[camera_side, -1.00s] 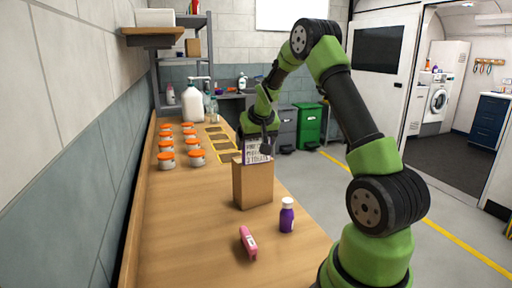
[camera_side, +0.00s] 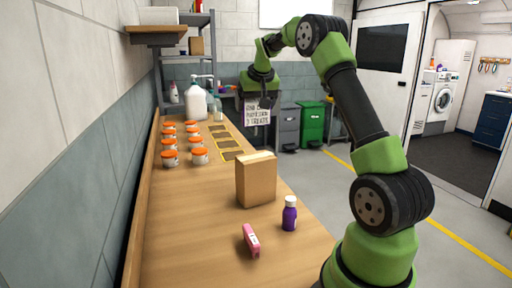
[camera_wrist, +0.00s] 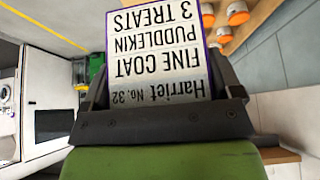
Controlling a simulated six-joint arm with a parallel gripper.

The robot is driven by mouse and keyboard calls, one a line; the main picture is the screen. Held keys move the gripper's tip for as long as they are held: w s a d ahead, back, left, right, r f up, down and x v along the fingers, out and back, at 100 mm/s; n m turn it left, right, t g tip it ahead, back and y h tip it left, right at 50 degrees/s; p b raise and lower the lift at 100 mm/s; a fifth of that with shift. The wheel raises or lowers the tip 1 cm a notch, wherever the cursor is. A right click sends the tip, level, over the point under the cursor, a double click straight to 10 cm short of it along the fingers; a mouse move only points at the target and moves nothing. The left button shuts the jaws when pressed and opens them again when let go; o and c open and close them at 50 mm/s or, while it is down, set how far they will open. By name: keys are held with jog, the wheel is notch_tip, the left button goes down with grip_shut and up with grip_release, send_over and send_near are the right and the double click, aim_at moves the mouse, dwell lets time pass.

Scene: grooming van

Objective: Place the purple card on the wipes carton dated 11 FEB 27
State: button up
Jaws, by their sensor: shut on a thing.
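My gripper (camera_side: 266,99) is shut on a white card with a thin purple border (camera_side: 257,112), held high beyond the carton. In the wrist view the card (camera_wrist: 157,55) stands between the jaws (camera_wrist: 163,115) and its text appears upside down: Harriet No. 32, FINE COAT, PUDDLEKIN, 3 TREATS. A plain brown carton (camera_side: 256,182) stands upright on the bench, nearer the side camera than the card and apart from it. No date can be read on the faces in view, so I cannot tell which carton it is.
Several orange-lidded jars (camera_side: 170,158) line the left side. Yellow-edged dark pads (camera_side: 226,144) lie farther back. A white jug (camera_side: 196,104) stands at the far end.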

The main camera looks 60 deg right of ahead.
notch_tip(320, 180, down, 9)
jog(key=shift+f, duration=0.2)
jog(key=shift+f, duration=0.1)
jog(key=o, duration=0.8)
